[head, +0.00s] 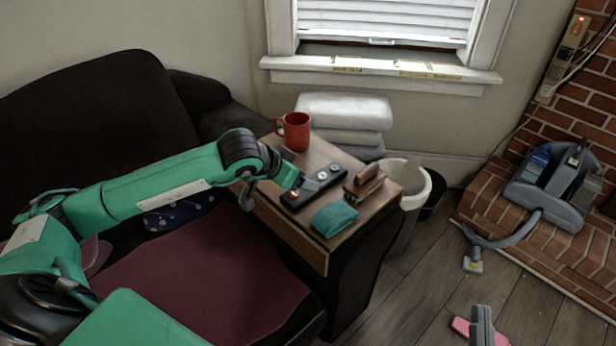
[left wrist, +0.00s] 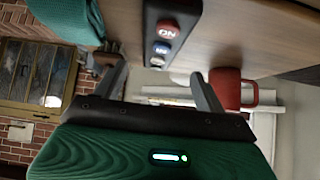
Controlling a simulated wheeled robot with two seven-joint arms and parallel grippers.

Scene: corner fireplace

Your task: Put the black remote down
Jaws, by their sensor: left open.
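The black remote (head: 314,185), with round buttons, appears to lie flat on the wooden side table (head: 317,242). In the left wrist view the remote (left wrist: 169,28) shows a red "ON" button and lies beyond the fingertips. My left gripper (head: 302,184) is at the remote's near-left side in the head view. Its two fingers are spread apart in the left wrist view (left wrist: 157,68), with nothing seen clamped between them. Part of my right gripper (head: 483,326) shows at the bottom right, above the floor; its jaw state is unclear.
A red mug (head: 294,131), a brown stapler-like object (head: 364,182) and a teal cloth (head: 334,219) share the tabletop. A pale bin (head: 405,215) stands right of the table. A dark sofa (head: 90,110) is left; a grey vacuum (head: 550,190) sits on the brick hearth.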

